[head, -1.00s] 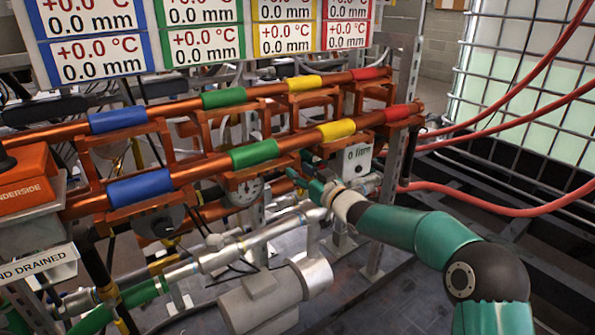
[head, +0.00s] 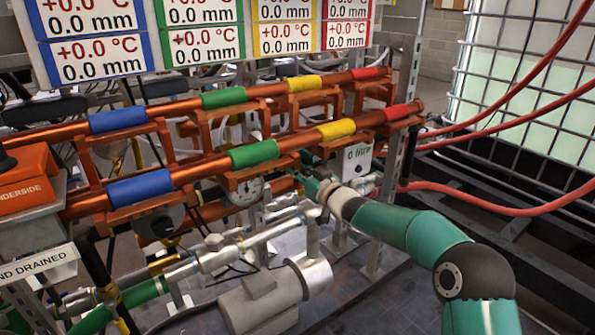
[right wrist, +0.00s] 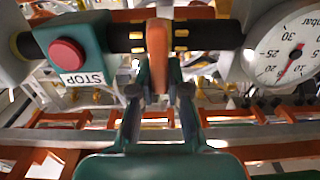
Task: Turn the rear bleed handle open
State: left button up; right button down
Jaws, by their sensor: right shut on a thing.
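An orange handle (right wrist: 158,44) stands upright in the right wrist view, across a black pipe (right wrist: 205,35). My right gripper (right wrist: 159,74) has its two fingers on either side of the handle's lower end and is shut on it. In the head view my right gripper (head: 313,178) is below the lower copper pipe, beside the white litre box. There the handle is hidden or too small to make out. The frames do not show whether it is the rear bleed handle. My left gripper is not in view.
In the right wrist view, a red STOP button (right wrist: 67,55) is left of the handle and a round gauge (right wrist: 288,45) is right. Copper pipes with coloured bands (head: 254,153) run above my right gripper. A silver pipe and pump (head: 262,305) stand below. Red hoses (head: 475,196) cross at right.

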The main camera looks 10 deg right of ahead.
aim_at(283, 174)
jog(key=n+b, duration=0.3)
jog(key=n, duration=0.1)
jog(key=a+f+n+b, duration=0.1)
jog(key=n+b, duration=0.2)
jog(key=n, duration=0.1)
jog(key=a+f+n+b, duration=0.1)
jog(key=n+b, duration=0.2)
jog(key=n, duration=0.2)
jog(key=shift+s, duration=0.4)
jog(key=shift+a+f+n+b, duration=0.2)
jog(key=shift+n+b, duration=0.45)
jog(key=shift+n, duration=0.25)
jog(key=shift+a+f+n+b, duration=0.15)
jog(key=shift+n+b, duration=0.45)
jog(key=shift+n, duration=0.3)
jog(key=shift+d, duration=0.1)
jog(key=c, duration=1.1)
grip_release()
jog(key=shift+r, duration=0.1)
jog(key=shift+c, duration=0.2)
jog(key=shift+s+d+r, duration=0.1)
